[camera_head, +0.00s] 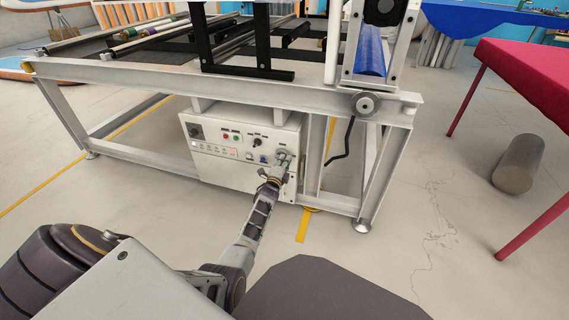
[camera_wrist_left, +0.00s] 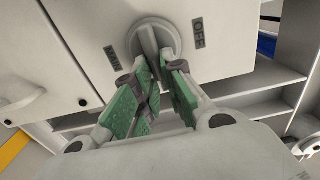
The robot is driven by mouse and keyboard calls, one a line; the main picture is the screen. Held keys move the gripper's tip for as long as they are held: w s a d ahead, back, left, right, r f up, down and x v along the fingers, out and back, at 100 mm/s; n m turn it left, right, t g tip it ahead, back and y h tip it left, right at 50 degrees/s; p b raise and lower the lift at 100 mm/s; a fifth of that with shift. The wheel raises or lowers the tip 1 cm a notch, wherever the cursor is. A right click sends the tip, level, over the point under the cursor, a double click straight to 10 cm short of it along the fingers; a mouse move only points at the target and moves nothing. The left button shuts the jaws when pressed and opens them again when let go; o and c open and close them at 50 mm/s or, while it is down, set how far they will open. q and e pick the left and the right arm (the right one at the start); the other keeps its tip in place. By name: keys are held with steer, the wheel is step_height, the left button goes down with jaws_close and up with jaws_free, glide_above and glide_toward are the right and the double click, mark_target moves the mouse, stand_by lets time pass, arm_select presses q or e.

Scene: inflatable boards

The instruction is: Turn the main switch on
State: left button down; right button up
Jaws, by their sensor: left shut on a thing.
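The main switch is a round grey rotary knob (camera_wrist_left: 152,38) on the white control box (camera_head: 215,168) under the machine frame. In the head view my left gripper (camera_head: 280,168) is at the box's right side and partly hides the switch (camera_head: 285,154). My right gripper is not in view.
The box front also carries red and green buttons (camera_head: 231,136) and a smaller black knob (camera_head: 257,143). The white machine frame (camera_head: 225,86) stands above and around the box. A red table (camera_head: 525,75) and a grey cylinder (camera_head: 518,165) are at the right. Floor between is clear.

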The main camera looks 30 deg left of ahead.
arm_select(q)
steer(key=shift+f, duration=0.1)
stand_by(0.4)
steer(key=c, duration=1.5)
jaws_free()
steer(key=shift+s, duration=0.15)
steer(key=v, duration=1.1)
steer(key=shift+s, duration=0.35)
steer(key=shift+d, duration=0.1)
steer(key=shift+s, duration=0.1)
